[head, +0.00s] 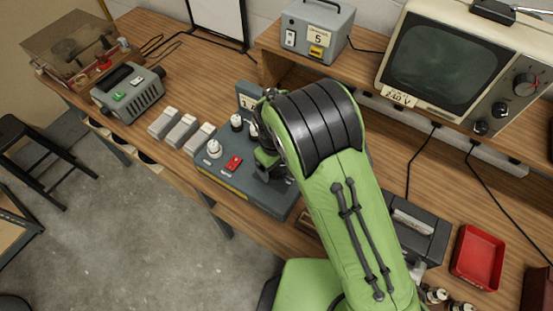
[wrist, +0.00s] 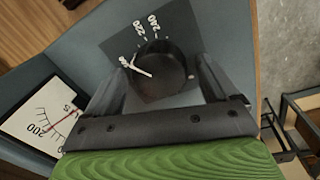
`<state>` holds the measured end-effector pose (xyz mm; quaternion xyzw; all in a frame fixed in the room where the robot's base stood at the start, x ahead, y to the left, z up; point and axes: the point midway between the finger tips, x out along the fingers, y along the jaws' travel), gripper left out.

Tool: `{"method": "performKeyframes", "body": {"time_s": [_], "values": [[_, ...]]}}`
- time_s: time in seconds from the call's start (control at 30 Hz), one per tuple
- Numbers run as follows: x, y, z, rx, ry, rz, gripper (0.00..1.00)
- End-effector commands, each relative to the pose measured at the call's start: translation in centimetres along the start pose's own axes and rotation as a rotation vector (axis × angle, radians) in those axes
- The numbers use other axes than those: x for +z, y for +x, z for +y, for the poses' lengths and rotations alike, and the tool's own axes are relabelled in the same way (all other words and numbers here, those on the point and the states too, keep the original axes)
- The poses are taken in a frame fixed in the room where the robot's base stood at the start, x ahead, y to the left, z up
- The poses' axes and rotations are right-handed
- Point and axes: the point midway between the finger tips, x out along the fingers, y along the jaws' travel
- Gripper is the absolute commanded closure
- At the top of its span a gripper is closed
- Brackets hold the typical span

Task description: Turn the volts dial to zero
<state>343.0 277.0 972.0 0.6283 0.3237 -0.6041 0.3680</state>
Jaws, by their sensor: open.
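The volts dial appears to be the round black knob (wrist: 160,72) in the wrist view, on a dark plate of a blue-grey panel. Its white pointer line slants to the upper left. Rotated white numbers, seemingly 220 and 240, stand beyond it; no zero mark is readable. My gripper (wrist: 163,82) is open, with one finger on each side of the knob; I cannot tell whether they touch it. In the head view my gripper (head: 266,160) is over the right part of the blue-grey control box (head: 245,193), and my arm hides the dial.
A meter (wrist: 42,124) with a red needle sits left of the dial. The box also bears a red switch (head: 234,163) and a white knob (head: 214,148). Grey blocks (head: 182,131) stand to its left. A monitor (head: 450,60) and a red tray (head: 479,255) are to the right.

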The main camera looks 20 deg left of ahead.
Motion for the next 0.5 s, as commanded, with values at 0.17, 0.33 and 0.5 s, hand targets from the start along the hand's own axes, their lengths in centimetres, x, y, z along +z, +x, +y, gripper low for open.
{"method": "performKeyframes", "body": {"time_s": [0.17, 0.33, 0.5], "values": [[-0.2, -3.3, 0.0, 0.002, 0.000, 0.008, 0.13], [-0.1, -8.3, 0.0, 0.002, 0.000, 0.009, 0.13], [-0.1, -12.8, 0.0, 0.001, -0.001, 0.007, 0.13]]}}
